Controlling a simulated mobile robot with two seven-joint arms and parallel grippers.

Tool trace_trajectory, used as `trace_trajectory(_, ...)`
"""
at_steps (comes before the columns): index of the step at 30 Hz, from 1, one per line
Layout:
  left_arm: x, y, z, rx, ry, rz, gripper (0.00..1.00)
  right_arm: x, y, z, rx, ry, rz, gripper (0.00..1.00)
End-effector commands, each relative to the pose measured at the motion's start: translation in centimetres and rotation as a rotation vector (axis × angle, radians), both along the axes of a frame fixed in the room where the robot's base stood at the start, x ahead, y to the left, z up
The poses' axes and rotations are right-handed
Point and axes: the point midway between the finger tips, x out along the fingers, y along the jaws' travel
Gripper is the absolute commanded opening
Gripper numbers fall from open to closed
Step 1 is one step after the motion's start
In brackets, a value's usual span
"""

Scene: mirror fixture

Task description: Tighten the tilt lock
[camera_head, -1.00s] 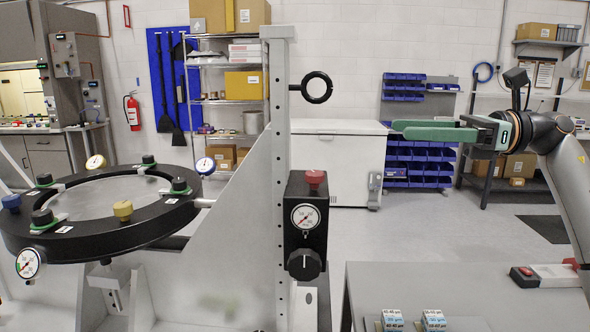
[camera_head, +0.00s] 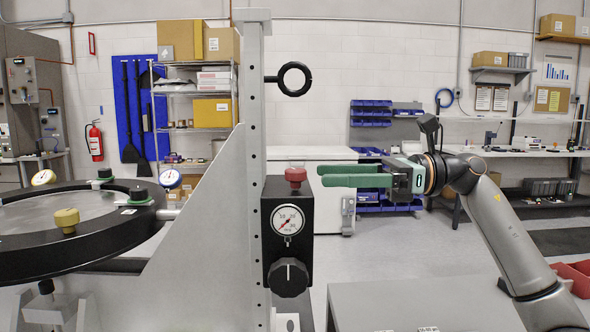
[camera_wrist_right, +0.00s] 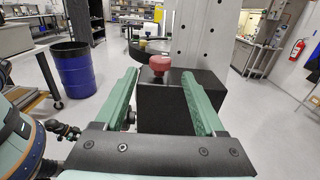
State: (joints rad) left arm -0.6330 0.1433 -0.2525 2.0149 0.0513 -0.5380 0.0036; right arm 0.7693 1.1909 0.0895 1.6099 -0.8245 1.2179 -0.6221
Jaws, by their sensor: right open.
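A black box (camera_head: 290,250) is mounted on the upright grey post, with a red knob (camera_head: 295,175) on top, a round dial gauge and a black knob (camera_head: 288,277) on its front. The frames do not show which knob is the tilt lock. My right gripper (camera_head: 322,176) has green fingers, open and empty. They point left, level with the box's top, just right of the red knob in the picture. In the right wrist view, the red knob (camera_wrist_right: 160,62) and black box (camera_wrist_right: 166,98) appear between and beyond the open fingers. My left gripper is out of view.
The post (camera_head: 256,130) has a black ring (camera_head: 293,79) above the box. A ring-shaped fixture (camera_head: 70,240) stands at left. A grey table (camera_head: 410,305) is in front below my right arm. A blue barrel (camera_wrist_right: 75,75) shows in the right wrist view.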

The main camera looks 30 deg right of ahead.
Motion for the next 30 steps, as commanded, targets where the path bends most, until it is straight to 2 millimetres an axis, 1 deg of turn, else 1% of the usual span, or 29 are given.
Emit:
trace_trajectory(1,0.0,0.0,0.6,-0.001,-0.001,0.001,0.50,0.5,1.1,0.4,0.000,-0.001,0.005,0.71)
trace_trajectory(3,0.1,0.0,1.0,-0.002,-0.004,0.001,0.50,1.3,2.2,0.4,0.001,-0.002,0.005,0.71)
trace_trajectory(6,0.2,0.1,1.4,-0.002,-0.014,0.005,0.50,2.1,3.6,0.4,0.001,-0.002,0.004,0.71)
trace_trajectory(9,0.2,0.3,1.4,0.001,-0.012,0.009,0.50,2.8,4.7,0.2,0.002,-0.001,0.003,0.71)
trace_trajectory(15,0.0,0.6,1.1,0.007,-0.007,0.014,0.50,3.5,5.6,0.1,0.001,-0.002,0.001,0.71)
trace_trajectory(22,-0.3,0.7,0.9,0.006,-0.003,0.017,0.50,3.5,5.6,0.0,0.001,-0.001,0.000,0.71)
trace_trajectory(23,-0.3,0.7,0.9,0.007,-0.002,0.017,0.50,3.5,5.6,0.0,0.001,-0.001,0.000,0.70)
trace_trajectory(30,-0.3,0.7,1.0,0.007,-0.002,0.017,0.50,3.5,5.6,0.0,0.001,-0.001,0.000,0.43)
